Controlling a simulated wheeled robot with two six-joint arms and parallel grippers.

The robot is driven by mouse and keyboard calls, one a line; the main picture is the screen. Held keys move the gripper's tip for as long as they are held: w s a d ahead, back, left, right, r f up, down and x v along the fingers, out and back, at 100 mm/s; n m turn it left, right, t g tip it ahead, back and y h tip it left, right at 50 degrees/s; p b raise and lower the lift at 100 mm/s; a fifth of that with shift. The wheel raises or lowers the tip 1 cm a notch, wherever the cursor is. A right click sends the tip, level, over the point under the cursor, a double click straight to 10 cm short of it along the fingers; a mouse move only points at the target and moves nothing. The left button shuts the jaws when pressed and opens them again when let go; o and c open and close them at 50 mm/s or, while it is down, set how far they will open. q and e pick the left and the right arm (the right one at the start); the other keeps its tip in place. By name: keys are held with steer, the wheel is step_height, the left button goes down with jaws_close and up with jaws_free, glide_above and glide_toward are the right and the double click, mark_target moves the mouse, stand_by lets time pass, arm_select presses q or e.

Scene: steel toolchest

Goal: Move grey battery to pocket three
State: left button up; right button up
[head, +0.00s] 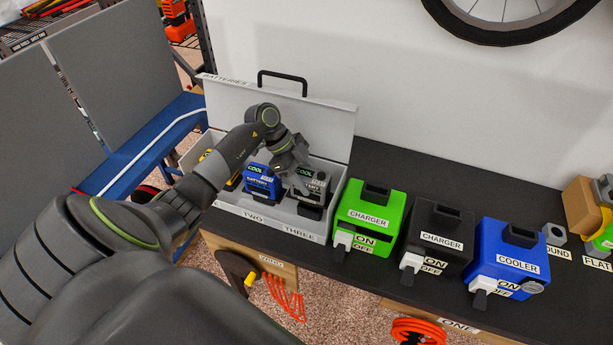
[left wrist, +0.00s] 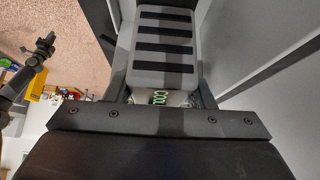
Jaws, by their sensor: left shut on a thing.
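The grey battery (head: 313,182) stands upright at the right end of the open battery case (head: 264,220), above the label THREE. My left gripper (head: 292,163) reaches down from above and is shut on the grey battery. I cannot tell whether the battery sits fully in the pocket. A blue battery (head: 262,183) stands beside it on the left, above the label TWO.
A yellow battery (head: 233,182) shows partly behind my left arm. The case's raised lid (head: 325,125) stands behind. A green charger (head: 367,218), black charger (head: 436,238) and blue cooler (head: 511,257) line the black bench to the right. Bench behind them is clear.

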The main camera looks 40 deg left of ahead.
arm_select(q)
steer(key=shift+r+p, duration=0.1)
steer(key=shift+p, duration=0.35)
stand_by(0.6)
steer(key=shift+f+b, duration=1.4)
steer(key=shift+f, duration=0.9)
steer(key=o, duration=1.4)
steer(key=shift+o, duration=0.2)
steer(key=b+v, duration=0.4)
steer(key=v, duration=1.3)
steer(key=shift+r, duration=0.2)
